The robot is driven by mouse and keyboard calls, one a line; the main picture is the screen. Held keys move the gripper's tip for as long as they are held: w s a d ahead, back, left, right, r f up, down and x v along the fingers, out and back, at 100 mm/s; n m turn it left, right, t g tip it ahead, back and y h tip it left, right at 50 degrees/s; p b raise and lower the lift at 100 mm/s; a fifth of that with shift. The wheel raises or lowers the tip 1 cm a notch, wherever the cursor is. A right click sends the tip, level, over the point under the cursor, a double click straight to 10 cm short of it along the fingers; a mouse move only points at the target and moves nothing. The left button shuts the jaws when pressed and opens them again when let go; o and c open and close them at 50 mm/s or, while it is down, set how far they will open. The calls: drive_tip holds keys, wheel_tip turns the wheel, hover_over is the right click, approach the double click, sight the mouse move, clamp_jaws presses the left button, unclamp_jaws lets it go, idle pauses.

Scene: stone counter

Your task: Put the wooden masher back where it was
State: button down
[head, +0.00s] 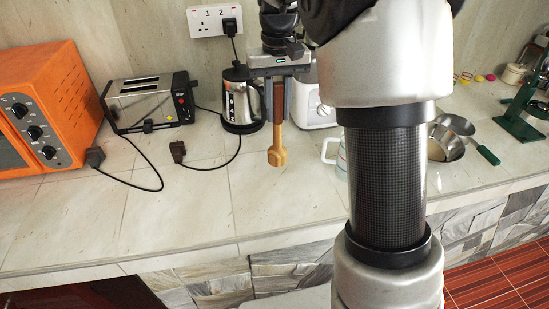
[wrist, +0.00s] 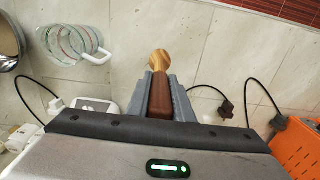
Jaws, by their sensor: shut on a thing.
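The wooden masher (head: 277,148) hangs upright from my gripper (head: 278,88), its light wooden head pointing down. In the wrist view the masher's dark brown handle (wrist: 160,95) lies between the two grey fingers of my gripper (wrist: 161,90), with the pale head beyond the fingertips. My gripper is shut on the handle. The masher appears held above the stone counter (head: 230,205); the exact gap under its head is hard to tell.
A kettle (head: 240,105), a toaster (head: 150,101) and an orange oven (head: 42,105) stand left. Pans (head: 447,146) lie right. Loose cords cross the counter; its front middle is clear.

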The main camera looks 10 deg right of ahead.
sight(278, 124)
drive_tip(key=f, duration=0.3)
drive_tip(key=shift+s+f, duration=0.2)
drive_tip(key=shift+f, duration=0.15)
drive_tip(key=shift+f+b, duration=0.4)
drive_tip(key=shift+f, duration=2.05)
drive_tip(key=shift+f, duration=0.2)
drive_tip(key=c, duration=1.6)
unclamp_jaws()
drive_tip(key=shift+o, duration=0.2)
drive_tip(key=shift+r, duration=0.1)
